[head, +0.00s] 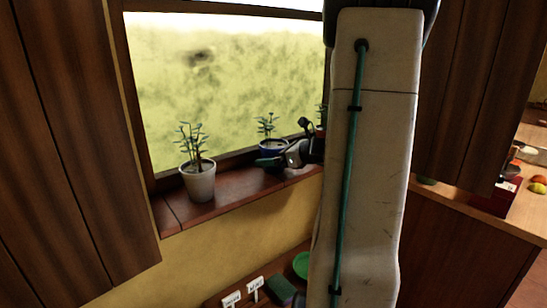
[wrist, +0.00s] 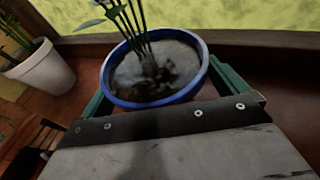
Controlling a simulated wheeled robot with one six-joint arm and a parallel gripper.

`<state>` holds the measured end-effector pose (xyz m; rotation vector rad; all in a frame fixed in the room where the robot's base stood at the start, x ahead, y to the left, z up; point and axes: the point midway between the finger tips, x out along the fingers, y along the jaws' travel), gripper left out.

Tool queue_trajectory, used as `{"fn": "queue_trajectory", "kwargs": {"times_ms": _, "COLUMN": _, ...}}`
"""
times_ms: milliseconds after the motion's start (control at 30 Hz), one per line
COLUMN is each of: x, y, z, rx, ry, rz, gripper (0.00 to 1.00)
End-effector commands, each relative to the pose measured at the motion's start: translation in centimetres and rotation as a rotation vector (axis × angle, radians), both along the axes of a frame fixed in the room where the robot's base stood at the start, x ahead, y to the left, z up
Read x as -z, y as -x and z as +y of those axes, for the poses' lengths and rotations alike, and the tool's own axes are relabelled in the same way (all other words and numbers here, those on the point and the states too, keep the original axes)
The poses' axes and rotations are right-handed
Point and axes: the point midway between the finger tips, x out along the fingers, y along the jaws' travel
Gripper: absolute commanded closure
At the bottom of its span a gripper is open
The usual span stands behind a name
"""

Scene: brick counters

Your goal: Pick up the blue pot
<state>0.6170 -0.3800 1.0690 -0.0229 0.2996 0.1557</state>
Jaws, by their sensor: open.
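The blue pot (head: 267,147) holds a small leafy plant and stands on the brown windowsill in the head view, partly behind my gripper. In the wrist view its blue rim (wrist: 199,76) and grey soil show close in front of me. My gripper (head: 268,162) is open at the pot. In the wrist view one green finger is at the pot's left and the other at its right, so the pot is between them. Whether the fingers touch the pot is hidden.
A white pot (head: 199,182) with a plant stands to the left on the windowsill (head: 232,200); it also shows in the wrist view (wrist: 46,72). The window is behind. Wooden cabinets (head: 62,150) flank the sill. A green bowl (head: 301,264) and a sponge lie below.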

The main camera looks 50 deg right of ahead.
Motion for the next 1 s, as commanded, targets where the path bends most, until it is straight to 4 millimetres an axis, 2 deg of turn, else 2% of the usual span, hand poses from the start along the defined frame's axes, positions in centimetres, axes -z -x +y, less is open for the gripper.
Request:
{"fn": "queue_trajectory", "kwargs": {"times_ms": 100, "x": 0.0, "y": 0.0, "z": 0.0, "rx": 0.000, "ry": 0.000, "rz": 0.000, "gripper": 0.02}}
{"fn": "queue_trajectory", "kwargs": {"times_ms": 133, "x": 0.0, "y": 0.0, "z": 0.0, "rx": 0.000, "ry": 0.000, "rz": 0.000, "gripper": 0.04}}
{"fn": "queue_trajectory", "kwargs": {"times_ms": 300, "x": 0.0, "y": 0.0, "z": 0.0, "rx": 0.000, "ry": 0.000, "rz": 0.000, "gripper": 0.52}}
{"fn": "queue_trajectory", "kwargs": {"times_ms": 400, "x": -0.1, "y": 0.0, "z": 0.0, "rx": 0.000, "ry": 0.001, "rz": -0.001, "gripper": 0.72}}
{"fn": "queue_trajectory", "kwargs": {"times_ms": 733, "x": -0.6, "y": 0.0, "z": 0.0, "rx": 0.000, "ry": 0.004, "rz": -0.003, "gripper": 0.72}}
{"fn": "queue_trajectory", "kwargs": {"times_ms": 867, "x": -1.7, "y": 0.0, "z": 0.0, "rx": 0.001, "ry": 0.004, "rz": -0.004, "gripper": 0.72}}
{"fn": "queue_trajectory", "kwargs": {"times_ms": 1000, "x": -3.6, "y": 0.0, "z": 0.0, "rx": -0.001, "ry": 0.006, "rz": -0.003, "gripper": 0.72}}
